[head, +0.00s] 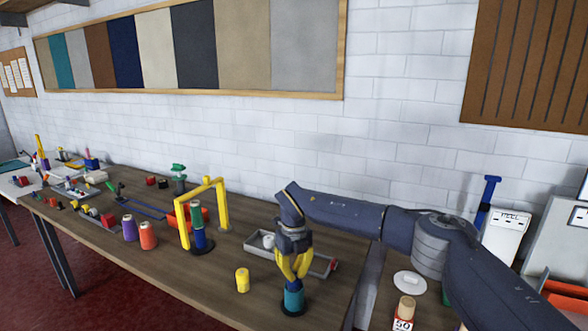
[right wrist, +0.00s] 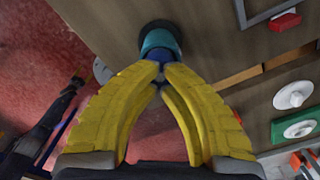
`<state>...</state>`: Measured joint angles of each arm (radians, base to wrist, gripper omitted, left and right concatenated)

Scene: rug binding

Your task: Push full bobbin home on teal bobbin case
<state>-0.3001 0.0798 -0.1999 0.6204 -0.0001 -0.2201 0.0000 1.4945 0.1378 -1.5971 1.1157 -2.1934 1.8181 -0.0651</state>
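The teal bobbin case (head: 293,300) stands upright on a dark base near the front edge of the wooden table. It also shows in the right wrist view (right wrist: 158,42), just beyond my fingertips. A blue bobbin (head: 293,284) is at the top of the case, mostly hidden by my yellow fingers; a little blue shows at the tips in the right wrist view (right wrist: 161,57). My right gripper (head: 292,277) points down, directly above the case, its fingertips closed together around the blue piece. How deep the bobbin sits is hidden.
A yellow spool (head: 242,280) stands left of the case. A grey tray (head: 318,266) lies close behind my gripper. A yellow frame (head: 222,205) and purple (head: 129,228) and orange (head: 148,235) spools stand farther left. The table's right edge is close.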

